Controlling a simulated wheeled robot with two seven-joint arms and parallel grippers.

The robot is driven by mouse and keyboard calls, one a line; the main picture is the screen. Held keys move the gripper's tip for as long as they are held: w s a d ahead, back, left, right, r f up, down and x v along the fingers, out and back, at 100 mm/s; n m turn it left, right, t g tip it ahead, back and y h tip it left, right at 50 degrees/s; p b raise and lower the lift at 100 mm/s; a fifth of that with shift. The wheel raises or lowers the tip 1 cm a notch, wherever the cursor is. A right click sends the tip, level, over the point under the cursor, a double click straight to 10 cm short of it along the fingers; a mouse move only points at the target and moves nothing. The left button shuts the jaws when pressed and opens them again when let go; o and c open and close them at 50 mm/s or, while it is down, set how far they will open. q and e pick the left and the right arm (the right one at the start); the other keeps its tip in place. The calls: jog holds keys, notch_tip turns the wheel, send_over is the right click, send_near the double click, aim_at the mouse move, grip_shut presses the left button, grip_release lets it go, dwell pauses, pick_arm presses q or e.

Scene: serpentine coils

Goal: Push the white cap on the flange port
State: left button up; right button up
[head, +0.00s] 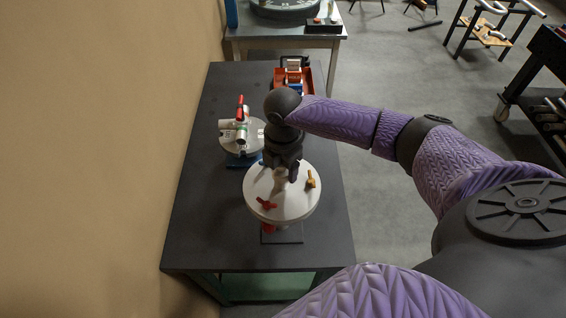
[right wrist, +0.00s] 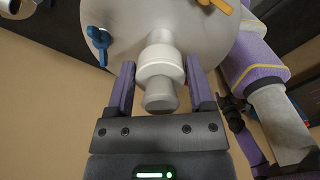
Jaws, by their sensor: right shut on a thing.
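A round white flange plate (head: 255,190) stands upright-facing on the dark table. My right gripper (head: 285,178) is above the plate's middle, pointing down. In the right wrist view, the right gripper (right wrist: 160,92) has its fingers on both sides of a white cap (right wrist: 160,68), which it is shut on. The cap lines up with a white neck at the plate (right wrist: 125,22), and the cap's grey end faces me. The port is mostly hidden behind the cap, and I cannot tell how far the cap is seated. My left gripper is not in view.
A red handle (head: 266,203) and an orange handle (head: 311,179) stick up from the plate. A blue handle (right wrist: 100,45) shows in the right wrist view. A second fitting with a red handle (head: 240,107) and an orange-red box (head: 280,78) stand farther back. The table's front left is clear.

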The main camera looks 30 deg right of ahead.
jog(key=shift+f, duration=0.5)
jog(key=shift+f, duration=0.1)
jog(key=shift+f+b, duration=0.4)
jog(key=shift+s+f, duration=0.15)
jog(key=shift+f, duration=0.05)
